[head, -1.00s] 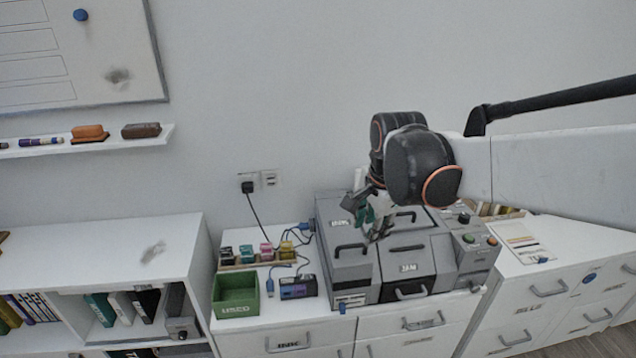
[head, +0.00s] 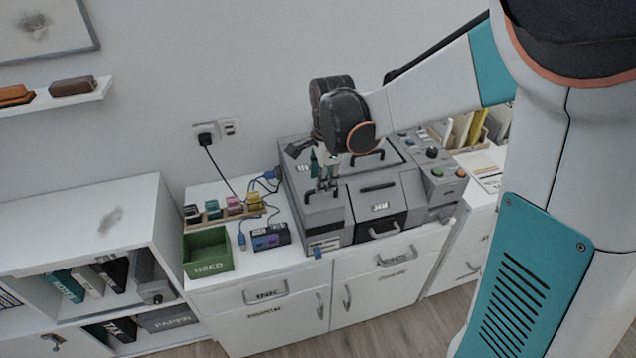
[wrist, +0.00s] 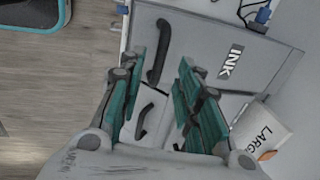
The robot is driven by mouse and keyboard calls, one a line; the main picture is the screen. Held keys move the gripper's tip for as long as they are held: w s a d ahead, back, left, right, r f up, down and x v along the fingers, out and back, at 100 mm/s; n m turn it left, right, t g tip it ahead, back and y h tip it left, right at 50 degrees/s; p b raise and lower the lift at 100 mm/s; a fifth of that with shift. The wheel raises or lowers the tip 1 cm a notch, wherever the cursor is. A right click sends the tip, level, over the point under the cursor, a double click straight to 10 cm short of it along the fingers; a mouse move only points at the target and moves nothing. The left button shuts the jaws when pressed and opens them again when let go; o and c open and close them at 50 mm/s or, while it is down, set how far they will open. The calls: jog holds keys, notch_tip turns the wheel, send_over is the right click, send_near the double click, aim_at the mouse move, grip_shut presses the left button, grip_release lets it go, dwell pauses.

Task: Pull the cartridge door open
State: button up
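The grey machine (head: 330,217) stands on the white desk. Its left panel carries an INK label, seen in the wrist view (wrist: 231,61), and a black bar handle (wrist: 158,52); I take this panel (wrist: 200,35) as the cartridge door. It looks closed. My gripper (head: 323,184) is over this panel in the head view and partly covers the handle there. In the wrist view my gripper (wrist: 164,62) is open, with its green-padded fingers apart and the handle showing between the tips. I cannot tell whether they touch it. Nothing is held.
A JAM front door (head: 380,217) with its own handle is just right of the panel. A green USED bin (head: 207,250), ink cartridges (head: 234,206) and a dark box (head: 271,237) with cables stand to the left. Buttons (head: 447,172) are on the right.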

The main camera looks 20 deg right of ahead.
jog(key=shift+w+f+b, duration=0.15)
jog(key=shift+f+b, duration=0.1)
jog(key=shift+f, duration=0.55)
jog(key=shift+w+f+b, duration=0.15)
jog(key=shift+f+b, duration=0.05)
jog(key=shift+f, duration=0.6)
grip_shut()
